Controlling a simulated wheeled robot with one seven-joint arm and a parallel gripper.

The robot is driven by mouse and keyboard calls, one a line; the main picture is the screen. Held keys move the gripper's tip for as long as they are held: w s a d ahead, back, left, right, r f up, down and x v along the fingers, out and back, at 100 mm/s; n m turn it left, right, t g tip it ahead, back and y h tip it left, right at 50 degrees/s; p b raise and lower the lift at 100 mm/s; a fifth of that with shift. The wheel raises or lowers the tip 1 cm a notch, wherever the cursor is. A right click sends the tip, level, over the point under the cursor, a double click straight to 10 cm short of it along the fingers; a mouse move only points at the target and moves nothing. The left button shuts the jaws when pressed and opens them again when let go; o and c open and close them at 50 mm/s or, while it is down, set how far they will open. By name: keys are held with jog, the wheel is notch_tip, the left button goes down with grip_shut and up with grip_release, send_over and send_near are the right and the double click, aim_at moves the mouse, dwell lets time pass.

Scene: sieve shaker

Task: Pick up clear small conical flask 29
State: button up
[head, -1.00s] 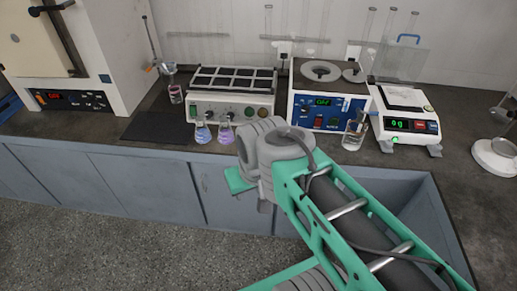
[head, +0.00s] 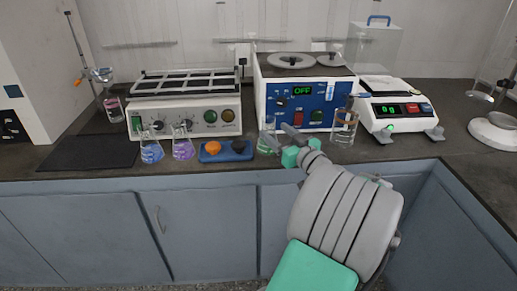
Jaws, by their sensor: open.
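A small conical flask (head: 266,143) of clear glass with a greenish tint at its bottom stands on the bench in front of the blue-panelled device. I cannot tell for sure that it is number 29. My gripper (head: 284,137) is just to its right and partly overlaps it in the picture. The gripper is open, and I see nothing held in it. Whether the fingers touch the flask or go around it cannot be told. A conical flask with blue liquid (head: 151,150) and one with purple liquid (head: 183,146) stand further left.
A blue holder (head: 226,151) with an orange and a dark piece lies left of the flask. The blue-panelled device (head: 302,104) is close behind. A dark mat (head: 85,152) lies at left.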

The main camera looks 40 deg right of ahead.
aim_at(264, 121)
jog(key=shift+w+r, duration=0.15)
jog(key=shift+w, duration=0.6)
jog(key=shift+w+r, duration=0.15)
jog(key=shift+w, duration=0.15)
jog(key=w, duration=0.2)
jog(key=w+d, duration=0.1)
jog(key=w, duration=0.2)
jog(key=shift+w, duration=0.2)
jog(key=shift+c, duration=0.3)
grip_shut()
